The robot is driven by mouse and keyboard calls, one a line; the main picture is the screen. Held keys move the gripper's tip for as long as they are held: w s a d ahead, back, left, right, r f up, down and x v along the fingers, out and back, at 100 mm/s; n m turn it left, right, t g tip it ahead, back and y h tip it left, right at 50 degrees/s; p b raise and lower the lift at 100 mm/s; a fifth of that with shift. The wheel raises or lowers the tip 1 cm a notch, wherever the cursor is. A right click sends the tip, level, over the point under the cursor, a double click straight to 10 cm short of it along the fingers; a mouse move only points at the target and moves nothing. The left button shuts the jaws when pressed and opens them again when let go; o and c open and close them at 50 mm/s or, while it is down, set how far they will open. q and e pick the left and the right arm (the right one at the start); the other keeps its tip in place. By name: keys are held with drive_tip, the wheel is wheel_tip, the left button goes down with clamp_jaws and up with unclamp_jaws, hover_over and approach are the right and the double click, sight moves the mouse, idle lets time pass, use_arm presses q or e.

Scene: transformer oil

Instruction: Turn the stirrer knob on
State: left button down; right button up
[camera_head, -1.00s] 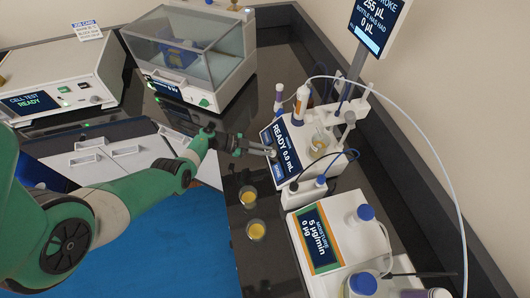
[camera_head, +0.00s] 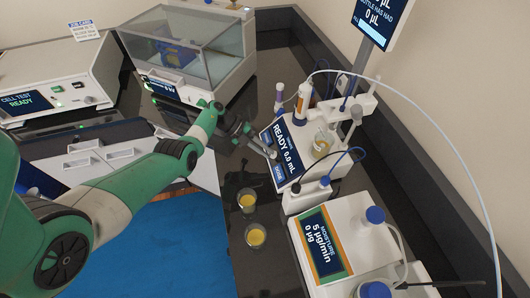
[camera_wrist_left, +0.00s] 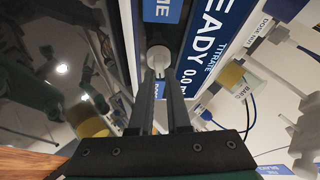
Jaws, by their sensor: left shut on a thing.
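The titrator (camera_head: 318,150) is a white unit with a tilted blue screen reading READY 0.0 mL. The small pale round stirrer knob (camera_head: 272,154) is at the left edge of its front panel. It shows clearly in the left wrist view (camera_wrist_left: 158,56), at the ends of the fingers. My left gripper (camera_head: 267,151) reaches down to the knob from the upper left, its two dark fingers shut on it; it also shows in the left wrist view (camera_wrist_left: 159,72). The fingers partly hide the knob's sides. My right gripper is not in view.
Two small cups of yellow liquid (camera_head: 247,199) (camera_head: 255,235) stand on the dark bench left of the titrator. A moisture meter (camera_head: 322,245) stands in front, with a glass-walled tester (camera_head: 190,48) behind. A thin white tube arches over the right side.

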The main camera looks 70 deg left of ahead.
use_arm(q)
drive_tip(key=m+g, duration=0.1)
drive_tip(key=m, duration=0.2)
drive_tip(key=shift+w+m+g, duration=0.1)
drive_tip(key=shift+m+g, duration=0.2)
drive_tip(key=shift+m, duration=0.1)
drive_tip(key=m+g+y+p, duration=0.1)
drive_tip(key=m, duration=0.2)
drive_tip(key=shift+m, duration=0.4)
drive_tip(key=shift+g+y, duration=0.3)
drive_tip(key=c, duration=0.9)
unclamp_jaws()
drive_tip(key=p+v, duration=0.2)
drive_tip(key=v, duration=0.9)
drive_tip(key=shift+a+r, duration=0.1)
drive_tip(key=shift+r, duration=0.2)
